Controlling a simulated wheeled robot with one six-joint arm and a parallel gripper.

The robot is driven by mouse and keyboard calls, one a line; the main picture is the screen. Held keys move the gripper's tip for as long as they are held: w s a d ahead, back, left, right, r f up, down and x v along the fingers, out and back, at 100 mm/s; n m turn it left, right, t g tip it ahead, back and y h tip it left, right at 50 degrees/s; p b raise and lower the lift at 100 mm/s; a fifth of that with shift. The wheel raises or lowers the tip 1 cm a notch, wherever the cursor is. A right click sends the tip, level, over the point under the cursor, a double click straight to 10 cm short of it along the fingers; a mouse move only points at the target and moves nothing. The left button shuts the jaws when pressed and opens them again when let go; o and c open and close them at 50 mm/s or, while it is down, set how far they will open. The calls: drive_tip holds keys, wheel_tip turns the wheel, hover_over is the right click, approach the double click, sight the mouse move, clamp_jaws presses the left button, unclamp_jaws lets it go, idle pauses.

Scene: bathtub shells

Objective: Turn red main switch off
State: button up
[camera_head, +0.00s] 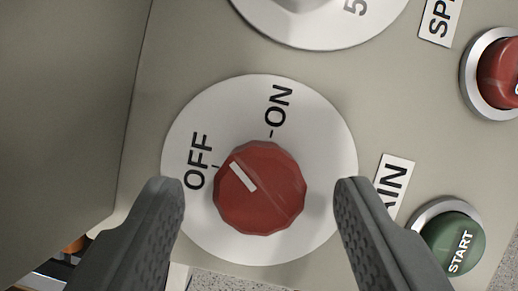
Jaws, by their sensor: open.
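The red main switch (262,192) is a faceted round knob on a white round dial plate (325,145) marked OFF and ON. Its white pointer mark faces up and left, between the OFF and ON marks and nearer OFF. My gripper (259,186) is open. One finger is on each side of the knob, with a clear gap on both sides in the picture. Nothing is held. How far the fingertips are from the panel in depth I cannot tell.
A green START button (456,243) is at lower right, close to the right finger. A red button (497,73) is at upper right. Another white dial (335,30) is cut off at the top. A label (393,180) ending in "AIN" is partly hidden by the right finger.

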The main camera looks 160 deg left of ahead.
drive_tip(key=shift+w+d+f, duration=0.1)
drive_tip(key=shift+w+f, duration=0.1)
drive_tip(key=shift+f, duration=0.35)
drive_tip(key=c, duration=1)
drive_tip(key=shift+n+y, duration=0.6)
drive_tip(key=shift+n, duration=0.9)
